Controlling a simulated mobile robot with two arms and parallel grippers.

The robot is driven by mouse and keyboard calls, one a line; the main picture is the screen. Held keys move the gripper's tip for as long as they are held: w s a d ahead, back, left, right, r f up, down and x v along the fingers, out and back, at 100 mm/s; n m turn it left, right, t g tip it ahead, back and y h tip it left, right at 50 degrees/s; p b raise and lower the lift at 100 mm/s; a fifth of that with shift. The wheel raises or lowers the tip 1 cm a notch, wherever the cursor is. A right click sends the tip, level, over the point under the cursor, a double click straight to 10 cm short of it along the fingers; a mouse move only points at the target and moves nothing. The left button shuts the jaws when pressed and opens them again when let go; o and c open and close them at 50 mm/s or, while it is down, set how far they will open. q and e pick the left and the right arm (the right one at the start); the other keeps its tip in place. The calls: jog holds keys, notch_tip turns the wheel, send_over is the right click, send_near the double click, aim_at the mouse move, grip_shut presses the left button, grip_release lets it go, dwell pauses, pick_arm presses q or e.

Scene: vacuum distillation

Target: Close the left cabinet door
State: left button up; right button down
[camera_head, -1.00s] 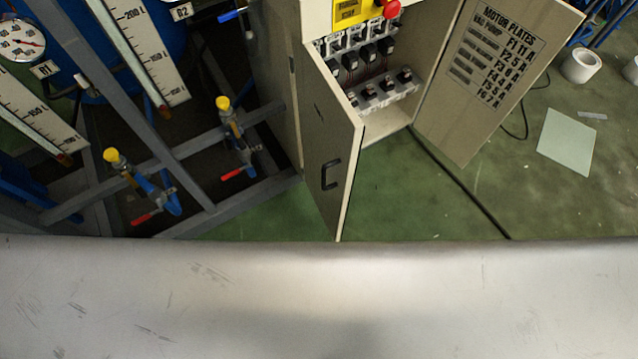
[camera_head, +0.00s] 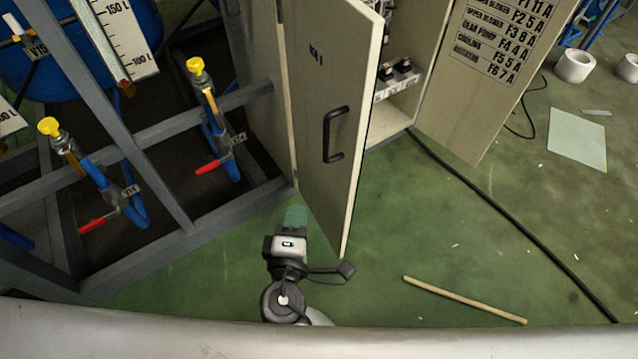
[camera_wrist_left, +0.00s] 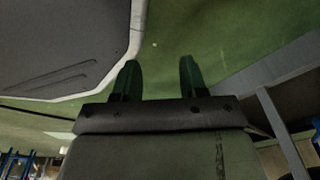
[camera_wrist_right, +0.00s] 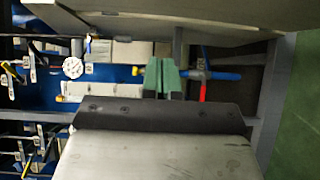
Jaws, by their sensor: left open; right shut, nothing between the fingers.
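The left cabinet door (camera_head: 312,80) is a beige panel standing open, with a black handle (camera_head: 333,135) on its outer face. My right gripper (camera_head: 296,214) is shut and empty, low beside the outer face, left of and below the handle. I cannot tell whether it touches the door. Its closed green fingers (camera_wrist_right: 162,76) also show in the right wrist view, with a pale panel above them that may be the door. My left gripper (camera_wrist_left: 160,80) is open and empty over green floor in the left wrist view; it is outside the head view.
The right cabinet door (camera_head: 455,90) stands open with a printed label. Left is a grey frame (camera_head: 190,240) with blue pipes, yellow-capped valves and red levers. A black cable (camera_head: 500,212) and a wooden stick (camera_head: 463,299) lie on the green floor.

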pick_arm(q)
jog(key=shift+s+a+f+p, duration=0.15)
jog(key=shift+s+f+p, duration=0.15)
jog(key=shift+s, duration=0.35)
jog(key=shift+s+a+f+p, duration=0.1)
jog(key=shift+s+f+p, duration=0.2)
jog(key=shift+s, duration=0.4)
jog(key=shift+s+a+f+p, duration=0.2)
jog(key=shift+s+f, duration=0.15)
jog(key=shift+s, duration=0.3)
pick_arm(e)
jog(key=w+d, duration=0.3)
jog(key=w, duration=0.9)
jog(key=shift+w+d+r, duration=0.2)
jog(key=shift+w+d, duration=0.1)
jog(key=shift+d, duration=0.05)
jog(key=shift+d, duration=0.1)
